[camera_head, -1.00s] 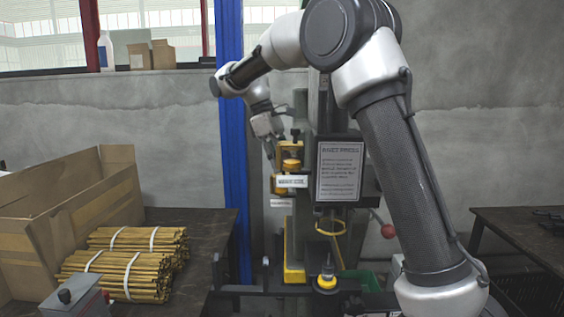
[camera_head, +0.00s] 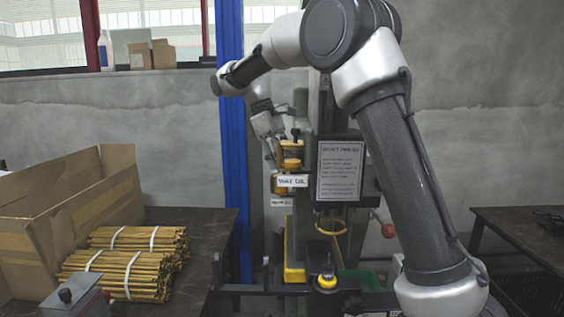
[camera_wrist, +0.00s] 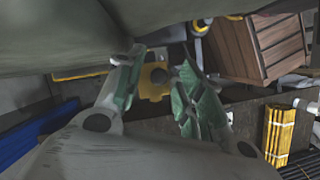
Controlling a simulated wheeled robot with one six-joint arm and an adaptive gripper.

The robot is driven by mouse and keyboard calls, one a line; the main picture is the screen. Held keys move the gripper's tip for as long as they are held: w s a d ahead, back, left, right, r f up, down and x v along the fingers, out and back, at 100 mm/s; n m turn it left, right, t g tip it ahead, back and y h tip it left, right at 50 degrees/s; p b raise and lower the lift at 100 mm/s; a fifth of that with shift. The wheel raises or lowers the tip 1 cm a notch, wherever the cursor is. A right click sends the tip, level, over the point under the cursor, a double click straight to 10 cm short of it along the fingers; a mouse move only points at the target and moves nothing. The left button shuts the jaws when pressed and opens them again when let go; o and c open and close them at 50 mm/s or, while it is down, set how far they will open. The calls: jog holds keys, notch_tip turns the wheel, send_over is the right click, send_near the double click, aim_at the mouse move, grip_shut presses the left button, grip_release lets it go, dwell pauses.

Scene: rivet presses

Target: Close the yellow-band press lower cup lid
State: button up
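The rivet press (camera_head: 301,120) stands at the middle of the head view, with a yellow band (camera_head: 331,228) low on its front. Two amber cups sit on its left side: an upper cup (camera_head: 291,150) and a lower cup (camera_head: 277,184), partly behind a white label. The lower cup's lid cannot be made out clearly. My gripper (camera_head: 271,152) is just left of the cups. In the wrist view my gripper (camera_wrist: 158,68) has its green-padded fingers apart, with a yellow part (camera_wrist: 153,85) showing between them. Contact with it cannot be told.
A white sign (camera_head: 339,171) hangs on the press front, right of the cups. A red ball handle (camera_head: 388,230) stands out at lower right. A blue post (camera_head: 233,130) is close on the left. Bundled yellow rods (camera_head: 125,262) and a cardboard box (camera_head: 70,205) lie on the left table.

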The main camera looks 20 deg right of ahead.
jog(key=v, duration=1.2)
jog(key=shift+a, duration=0.1)
